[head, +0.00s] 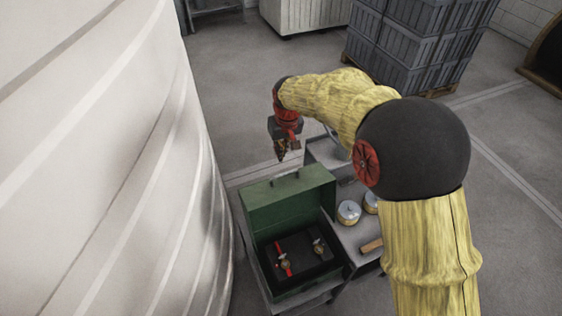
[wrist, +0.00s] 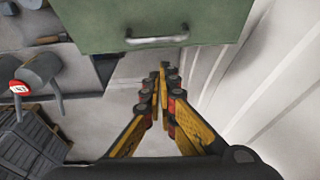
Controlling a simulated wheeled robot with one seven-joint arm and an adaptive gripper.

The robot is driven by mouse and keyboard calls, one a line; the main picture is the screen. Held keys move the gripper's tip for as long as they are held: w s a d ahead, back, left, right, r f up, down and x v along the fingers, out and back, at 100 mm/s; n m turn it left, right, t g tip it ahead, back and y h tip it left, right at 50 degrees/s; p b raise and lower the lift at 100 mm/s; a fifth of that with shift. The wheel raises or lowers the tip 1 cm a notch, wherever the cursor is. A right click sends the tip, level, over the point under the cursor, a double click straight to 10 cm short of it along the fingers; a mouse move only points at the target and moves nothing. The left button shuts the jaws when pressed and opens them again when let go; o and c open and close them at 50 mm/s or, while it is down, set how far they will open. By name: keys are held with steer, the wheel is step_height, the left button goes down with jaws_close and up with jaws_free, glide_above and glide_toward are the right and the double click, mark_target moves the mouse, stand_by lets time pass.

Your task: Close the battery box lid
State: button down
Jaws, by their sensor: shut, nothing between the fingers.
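The green battery box stands on a low grey bench in the head view, with its lid (head: 289,206) raised upright at the back. A dark battery (head: 300,258) with red and dark terminals shows inside the open box. In the wrist view the green lid (wrist: 150,22) fills the top, with a metal handle (wrist: 157,40) along its edge. My gripper (head: 281,158) is above and just behind the lid's upper edge, pointing down. In the wrist view my gripper (wrist: 165,70) has its fingers together and empty, apart from the handle in the picture.
A large white ribbed tank (head: 110,150) stands close on the left. The bench holds round metal-topped jars (head: 348,212) and a wooden-handled tool (head: 371,246) right of the box. Stacked grey crates (head: 415,45) stand behind. The floor between is clear.

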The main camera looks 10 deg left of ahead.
steer(key=shift+t, duration=0.3)
steer(key=x, duration=0.7)
steer(key=shift+s+d+f, duration=0.1)
steer(key=shift+s, duration=0.05)
steer(key=shift+s+d, duration=0.2)
steer(key=shift+s, duration=0.05)
steer(key=shift+s, duration=0.1)
